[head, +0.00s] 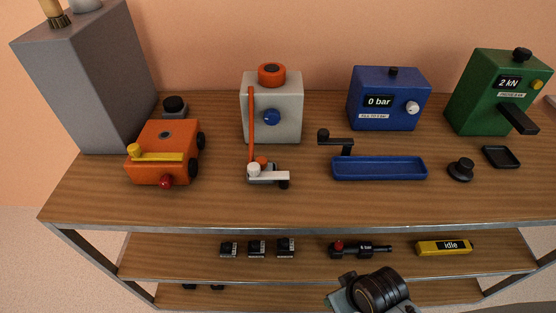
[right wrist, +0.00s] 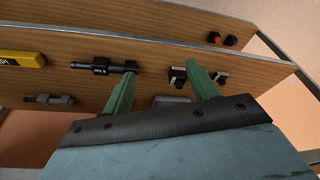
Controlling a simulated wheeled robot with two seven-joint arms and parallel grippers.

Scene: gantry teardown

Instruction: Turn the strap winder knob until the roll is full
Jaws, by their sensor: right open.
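A pale grey box (head: 288,120) stands at the back of the table's top, left of centre, in the head view. It has an orange roll (head: 271,74) on top, a blue knob (head: 272,117) on its front and an orange strap (head: 250,125) running down its left side. The strap's lower end reaches a small white and grey device (head: 268,173) in front. My right gripper (right wrist: 161,68) is open and empty in the right wrist view, facing the lower shelf and away from the blue knob. My left gripper is out of view.
A blue "0 bar" box (head: 388,88), blue tray (head: 380,168) and green "2 kN" box (head: 490,95) stand to the right. An orange machine (head: 160,140) and tall grey block (head: 85,75) stand left. The lower shelf holds a yellow "idle" device (head: 444,247) and several dark parts.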

